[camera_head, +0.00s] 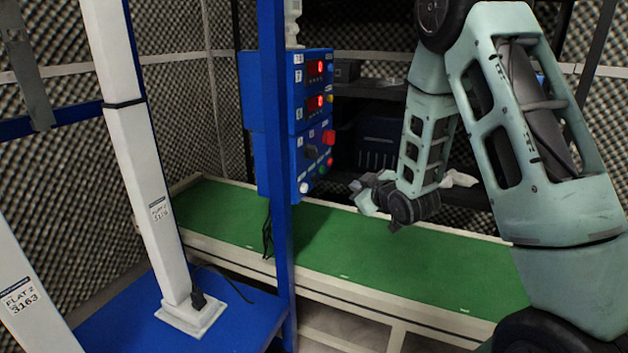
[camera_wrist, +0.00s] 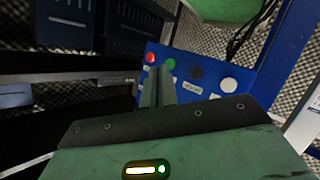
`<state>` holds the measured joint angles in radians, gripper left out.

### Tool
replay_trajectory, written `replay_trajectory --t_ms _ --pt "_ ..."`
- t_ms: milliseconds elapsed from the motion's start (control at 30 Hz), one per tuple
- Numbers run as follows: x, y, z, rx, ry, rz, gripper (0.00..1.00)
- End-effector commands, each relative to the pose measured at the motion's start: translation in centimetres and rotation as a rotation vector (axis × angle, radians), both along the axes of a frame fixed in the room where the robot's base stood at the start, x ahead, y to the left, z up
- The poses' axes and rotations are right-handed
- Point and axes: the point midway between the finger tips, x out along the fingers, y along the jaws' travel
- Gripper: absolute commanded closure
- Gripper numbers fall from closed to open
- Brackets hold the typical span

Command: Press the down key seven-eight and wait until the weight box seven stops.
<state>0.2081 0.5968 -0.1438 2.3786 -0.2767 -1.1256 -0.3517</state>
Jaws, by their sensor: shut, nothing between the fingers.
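A blue control box (camera_head: 312,120) on a blue post carries two lit red displays and several buttons; its small labels cannot be read. In the wrist view the lower panel (camera_wrist: 258,78) shows a red button (camera_wrist: 151,58), a green button (camera_wrist: 170,64), a black button (camera_wrist: 196,72) and a white button (camera_wrist: 228,85). I cannot tell which is down key seven-eight. My gripper (camera_head: 357,187) is shut and empty, to the right of the box's lower buttons. In the wrist view its fingertips (camera_wrist: 162,74) overlap the panel near the green button; contact is unclear. No weight box seven is identifiable.
A green-topped bench (camera_head: 400,255) runs below my gripper. Black shelving (camera_head: 370,90) with dark bins stands behind it. White posts (camera_head: 150,190) on a blue base stand at left. Foam walls surround the place. A cable (camera_head: 267,235) hangs below the box.

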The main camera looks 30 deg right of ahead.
Motion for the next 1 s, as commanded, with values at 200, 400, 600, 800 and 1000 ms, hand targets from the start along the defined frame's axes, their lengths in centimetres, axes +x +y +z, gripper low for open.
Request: replay_trajectory --t_ms 200,400,600,800,1000 --pt "2.2 1.8 0.1 0.001 -0.001 0.004 1.0" --pt "4.3 3.5 0.1 0.001 0.0 0.003 1.0" --pt "5.8 4.6 0.0 0.001 -0.001 0.0 1.0" --pt "6.4 5.0 0.0 0.001 0.0 0.001 1.0" --pt "6.4 5.0 0.0 0.001 0.0 0.0 1.0"
